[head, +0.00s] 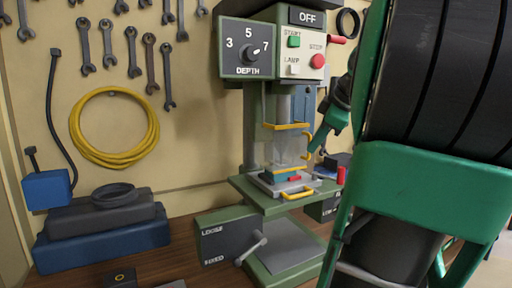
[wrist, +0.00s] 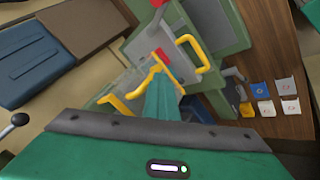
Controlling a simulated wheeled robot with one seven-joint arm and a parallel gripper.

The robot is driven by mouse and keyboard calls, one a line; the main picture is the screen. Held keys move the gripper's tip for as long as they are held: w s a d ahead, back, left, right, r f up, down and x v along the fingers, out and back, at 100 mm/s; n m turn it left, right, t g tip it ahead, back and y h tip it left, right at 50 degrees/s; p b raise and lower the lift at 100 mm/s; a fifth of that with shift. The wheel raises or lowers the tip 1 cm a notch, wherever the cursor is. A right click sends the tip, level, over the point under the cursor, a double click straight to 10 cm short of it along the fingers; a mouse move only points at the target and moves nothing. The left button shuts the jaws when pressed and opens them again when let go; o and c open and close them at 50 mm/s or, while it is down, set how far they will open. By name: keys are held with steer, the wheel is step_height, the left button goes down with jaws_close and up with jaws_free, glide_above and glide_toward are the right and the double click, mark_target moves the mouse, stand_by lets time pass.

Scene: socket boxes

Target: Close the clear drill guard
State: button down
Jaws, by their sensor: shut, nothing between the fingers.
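The clear drill guard (head: 285,148) stands at the front of the green drill press, above its table, with yellow strips across it. A curved yellow handle (head: 308,151) sits at its right side. My gripper (head: 313,147) is shut and empty, its green fingertips beside this handle; whether they touch cannot be told. In the wrist view my gripper (wrist: 160,80) points at the yellow edging (wrist: 165,63), with yellow pieces close on both sides. How far the guard is swung is hard to tell, as it is see-through and my arm hides the right.
The drill table (head: 250,190) holds a vise with a yellow handle (head: 298,193) and a red part (head: 294,179). A control box with a depth dial (head: 247,47) is above. A lever box (head: 229,234) stands front left. Several small coloured plates lie right in the wrist view.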

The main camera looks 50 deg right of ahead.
steer(key=s+a+f+v, duration=0.1)
steer(key=a+v, duration=0.1)
steer(key=v, duration=1)
steer(key=shift+s+f, duration=0.2)
steer(key=shift+f, duration=0.1)
steer(key=shift+f, duration=0.1)
